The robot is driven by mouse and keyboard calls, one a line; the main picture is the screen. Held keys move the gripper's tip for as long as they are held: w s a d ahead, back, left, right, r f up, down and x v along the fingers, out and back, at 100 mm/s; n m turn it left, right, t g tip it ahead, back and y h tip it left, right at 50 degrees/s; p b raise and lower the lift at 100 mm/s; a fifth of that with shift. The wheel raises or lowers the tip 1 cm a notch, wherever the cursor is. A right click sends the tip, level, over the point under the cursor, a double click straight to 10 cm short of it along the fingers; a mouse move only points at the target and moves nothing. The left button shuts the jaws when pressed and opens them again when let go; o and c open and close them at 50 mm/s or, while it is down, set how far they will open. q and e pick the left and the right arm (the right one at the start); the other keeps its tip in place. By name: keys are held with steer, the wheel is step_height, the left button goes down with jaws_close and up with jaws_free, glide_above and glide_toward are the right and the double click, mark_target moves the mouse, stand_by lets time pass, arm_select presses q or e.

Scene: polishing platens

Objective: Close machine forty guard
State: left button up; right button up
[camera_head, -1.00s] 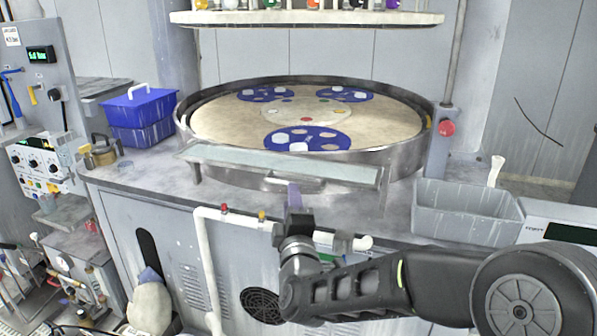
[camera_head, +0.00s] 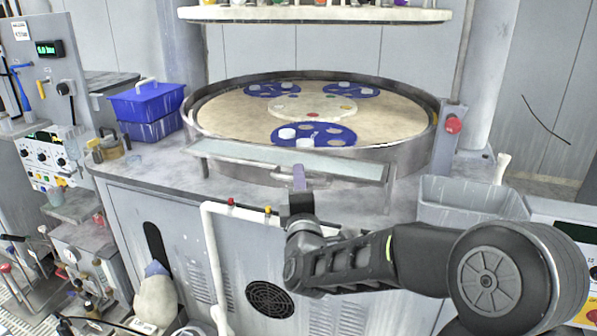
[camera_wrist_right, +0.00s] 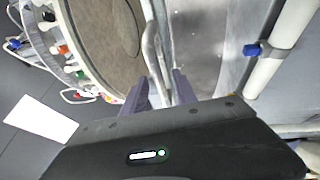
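The guard (camera_head: 240,154) is a long pale flat panel along the front rim of the round polishing platen (camera_head: 225,115). It lies low and nearly flat, leaving the platen open to view. Its metal handle (camera_head: 322,181) sticks out at the front middle. My right gripper (camera_head: 299,177) is at the handle. In the right wrist view, the purple fingers of the right gripper (camera_wrist_right: 160,92) are apart, with the handle bar (camera_wrist_right: 151,48) running between them. Whether they touch it is hard to tell. My left gripper is not in view.
Blue bins (camera_head: 147,103) stand left of the platen, a grey bin (camera_head: 470,213) right. A red button (camera_head: 453,124) is on the right post. A shelf (camera_head: 315,14) hangs above. White pipe (camera_head: 208,250) runs along the cabinet front below my gripper.

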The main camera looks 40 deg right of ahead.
steer(key=x, duration=0.3)
steer(key=shift+w+d, duration=0.2)
steer(key=shift+w, duration=0.1)
jaws_close()
steer(key=shift+r, duration=0.1)
